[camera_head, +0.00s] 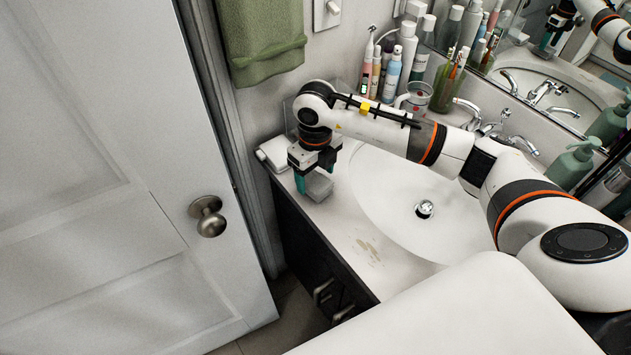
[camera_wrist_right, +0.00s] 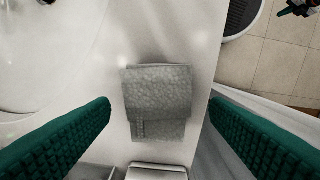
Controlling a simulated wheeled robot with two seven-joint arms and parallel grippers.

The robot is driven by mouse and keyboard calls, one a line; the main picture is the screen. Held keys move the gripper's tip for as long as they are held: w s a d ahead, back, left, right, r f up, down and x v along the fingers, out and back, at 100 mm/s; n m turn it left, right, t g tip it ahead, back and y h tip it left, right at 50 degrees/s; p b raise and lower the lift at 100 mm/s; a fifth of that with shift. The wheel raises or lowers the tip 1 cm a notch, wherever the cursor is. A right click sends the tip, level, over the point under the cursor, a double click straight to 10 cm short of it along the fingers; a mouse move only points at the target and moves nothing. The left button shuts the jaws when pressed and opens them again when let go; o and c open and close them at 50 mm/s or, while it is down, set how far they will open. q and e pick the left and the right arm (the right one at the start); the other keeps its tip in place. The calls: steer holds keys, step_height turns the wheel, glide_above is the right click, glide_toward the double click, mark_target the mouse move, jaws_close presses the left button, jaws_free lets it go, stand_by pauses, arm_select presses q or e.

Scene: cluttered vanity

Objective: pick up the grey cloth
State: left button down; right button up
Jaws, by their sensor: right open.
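The grey cloth (camera_head: 318,187) lies folded on the white counter near its front left corner, left of the sink. In the right wrist view the folded cloth (camera_wrist_right: 158,95) is textured and sits centred between the teal fingers. My right gripper (camera_head: 316,176) points down over the cloth, open, with one finger on each side; it also shows in the wrist view (camera_wrist_right: 160,108). Its fingers appear apart from the cloth, and the gap in height is hard to judge. A small teal and dark tip, apparently my left gripper (camera_wrist_right: 295,9), shows at the wrist view's top right corner.
The white sink basin (camera_head: 430,220) lies right of the cloth, with a faucet (camera_head: 487,120) behind. Several bottles (camera_head: 390,73) crowd the back wall. A small white box (camera_head: 274,153) stands close behind the cloth. A white door (camera_head: 110,190) stands at left.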

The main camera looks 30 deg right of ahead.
mark_target(316, 182)
step_height(316, 182, down, 2)
steer(key=shift+w+d+f, duration=0.1)
steer(key=shift+f, duration=0.35)
steer(key=shift+c, duration=0.8)
steer(key=c, duration=0.9)
steer(key=shift+r, duration=0.1)
step_height(316, 182, up, 10)
steer(key=b, duration=0.1)
steer(key=shift+b, duration=0.35)
